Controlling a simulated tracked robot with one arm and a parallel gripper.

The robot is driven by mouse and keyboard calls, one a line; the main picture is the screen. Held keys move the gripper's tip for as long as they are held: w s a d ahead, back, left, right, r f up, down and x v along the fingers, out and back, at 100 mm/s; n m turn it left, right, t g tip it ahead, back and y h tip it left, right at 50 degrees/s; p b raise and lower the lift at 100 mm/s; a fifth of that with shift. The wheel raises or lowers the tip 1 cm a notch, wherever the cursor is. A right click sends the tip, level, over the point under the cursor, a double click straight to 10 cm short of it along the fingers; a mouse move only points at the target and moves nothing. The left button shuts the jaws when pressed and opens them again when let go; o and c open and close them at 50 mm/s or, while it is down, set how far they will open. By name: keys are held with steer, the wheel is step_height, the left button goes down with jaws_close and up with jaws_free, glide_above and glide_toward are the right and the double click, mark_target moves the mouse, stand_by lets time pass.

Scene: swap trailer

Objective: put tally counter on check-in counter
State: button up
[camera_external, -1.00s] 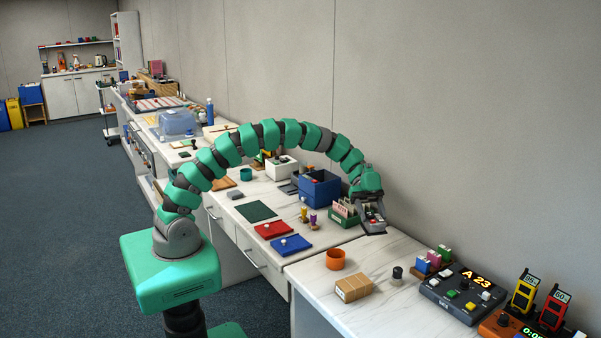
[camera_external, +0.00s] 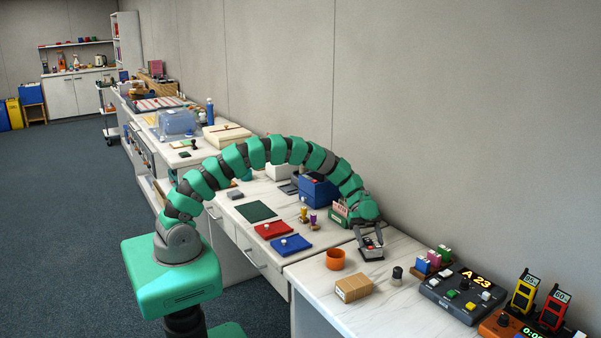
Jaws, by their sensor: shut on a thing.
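My gripper (camera_external: 371,244) is low over the far-left part of the near white marble counter (camera_external: 395,305), which appears to be the check-in counter. It is shut on a small greyish thing (camera_external: 370,241), probably the tally counter, which is partly hidden by the fingers. The held thing is at or just above the counter top; I cannot tell whether it touches. My arm arches over the desk behind and comes down from the left.
An orange cup (camera_external: 335,259), a cardboard box (camera_external: 353,287) and a black knob-like stamp (camera_external: 397,272) stand near my gripper. To the right is the "A 23" console (camera_external: 460,292). A green card box (camera_external: 340,213) stands behind. The counter's front middle is clear.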

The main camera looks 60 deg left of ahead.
mark_target(372, 244)
steer(key=o, duration=1.3)
steer(key=p+v, duration=0.1)
steer(key=v, duration=0.2)
steer(key=shift+w+a+r, duration=0.1)
steer(key=shift+a+r, duration=0.05)
steer(key=shift+r, duration=0.15)
step_height(372, 244, up, 6)
steer(key=shift+r+p, duration=0.2)
steer(key=shift+p, duration=0.45)
steer(key=shift+r, duration=0.1)
